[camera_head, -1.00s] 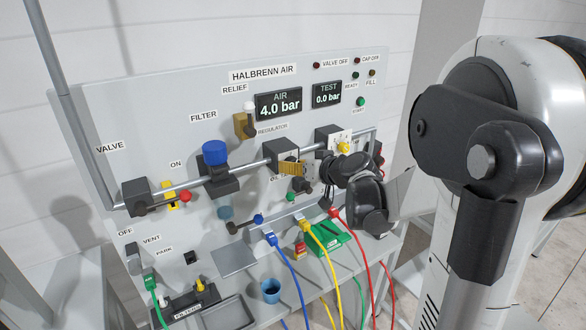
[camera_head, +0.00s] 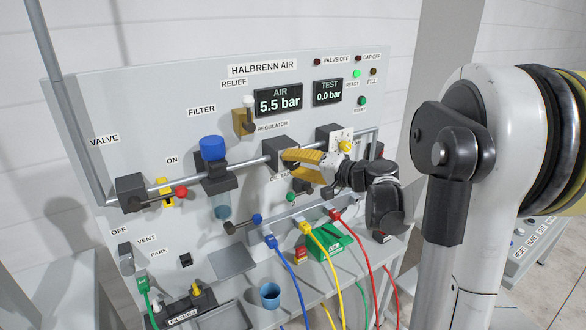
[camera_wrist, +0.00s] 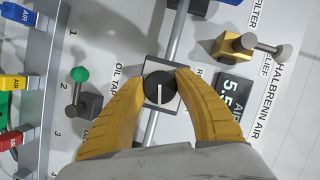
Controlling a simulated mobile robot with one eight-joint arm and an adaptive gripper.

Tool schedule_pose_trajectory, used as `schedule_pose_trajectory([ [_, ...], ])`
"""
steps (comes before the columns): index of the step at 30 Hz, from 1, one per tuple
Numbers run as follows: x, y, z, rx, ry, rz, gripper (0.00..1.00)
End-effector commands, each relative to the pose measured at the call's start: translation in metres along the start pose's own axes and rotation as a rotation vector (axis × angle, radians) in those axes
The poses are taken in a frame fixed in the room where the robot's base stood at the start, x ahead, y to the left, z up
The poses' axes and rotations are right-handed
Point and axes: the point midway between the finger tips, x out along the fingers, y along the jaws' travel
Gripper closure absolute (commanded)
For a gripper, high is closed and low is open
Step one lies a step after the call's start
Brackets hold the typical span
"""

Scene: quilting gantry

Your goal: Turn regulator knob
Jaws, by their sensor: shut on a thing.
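The regulator's black round knob (camera_wrist: 160,88) has a white pointer line and sits on a grey pipe. In the wrist view it lies between the two yellow fingers of my gripper (camera_wrist: 161,92), which are shut on it from both sides. In the head view my gripper (camera_head: 302,158) reaches in from the right to the regulator block (camera_head: 281,150) and hides the knob. The AIR display (camera_head: 278,101) reads 5.5 bar. The TEST display (camera_head: 327,92) reads 0.0 bar. The READY lamp (camera_head: 357,74) is lit green.
The relief lever (camera_wrist: 250,47) is close to my fingers. The green-knobbed oil tap (camera_wrist: 81,86) is on the other side. The blue-capped filter (camera_head: 213,150) and red-ended valve lever (camera_head: 170,196) are further left. Coloured hoses (camera_head: 293,280) hang below, over a shelf.

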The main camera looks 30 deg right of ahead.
Motion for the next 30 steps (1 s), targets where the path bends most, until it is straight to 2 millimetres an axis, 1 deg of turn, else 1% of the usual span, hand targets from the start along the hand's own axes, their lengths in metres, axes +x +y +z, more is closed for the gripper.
schedule_pose_trajectory([
  [3,0.0005,0.0013,0.0002,0.06,0.0,-0.026,0.93],
  [10,0.0006,0.0003,0.0,0.134,0.0,-0.056,0.93],
  [27,0.0004,-0.0009,-0.0004,0.159,0.0,-0.067,0.93],
  [28,0.0004,-0.0009,-0.0003,0.159,0.0,-0.067,0.54],
  [29,0.0004,-0.0009,-0.0003,0.158,0.0,-0.067,0.45],
  [30,0.0004,-0.0009,-0.0003,0.158,0.0,-0.066,0.39],
])
